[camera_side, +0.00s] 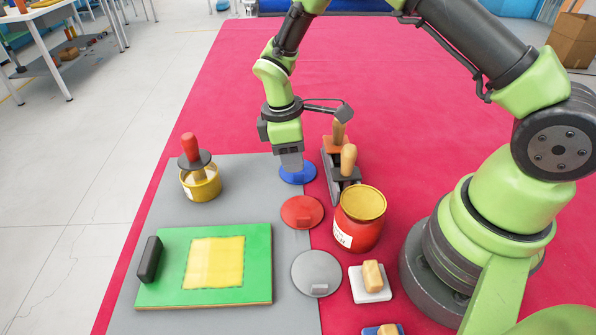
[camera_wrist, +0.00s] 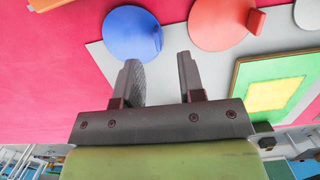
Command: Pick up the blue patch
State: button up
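The blue patch (camera_side: 300,177) is a round disc lying at the right edge of the grey mat (camera_side: 235,175), beyond the red patch (camera_side: 301,212). My gripper (camera_side: 292,166) points down over the blue patch and hides part of it. In the wrist view, the blue patch (camera_wrist: 132,33) lies just beyond the fingertips, mostly ahead of the left finger. My gripper (camera_wrist: 158,60) has its two fingers apart with nothing visible between them. I cannot tell whether the fingertips touch the patch.
A grey patch (camera_side: 317,273), red pot (camera_side: 358,228) and wooden-handled tools (camera_side: 347,165) stand nearby. A green board with a yellow square (camera_side: 214,262) lies on the mat. A yellow tin with a red-handled brush (camera_side: 201,183) stands at the left.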

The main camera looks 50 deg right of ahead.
jog(key=f, duration=0.3)
jog(key=d+f, duration=0.1)
jog(key=shift+s+f, duration=0.3)
jog(key=shift+f, duration=0.05)
grip_shut()
notch_tip(320, 180, up, 10)
dwell(0.4)
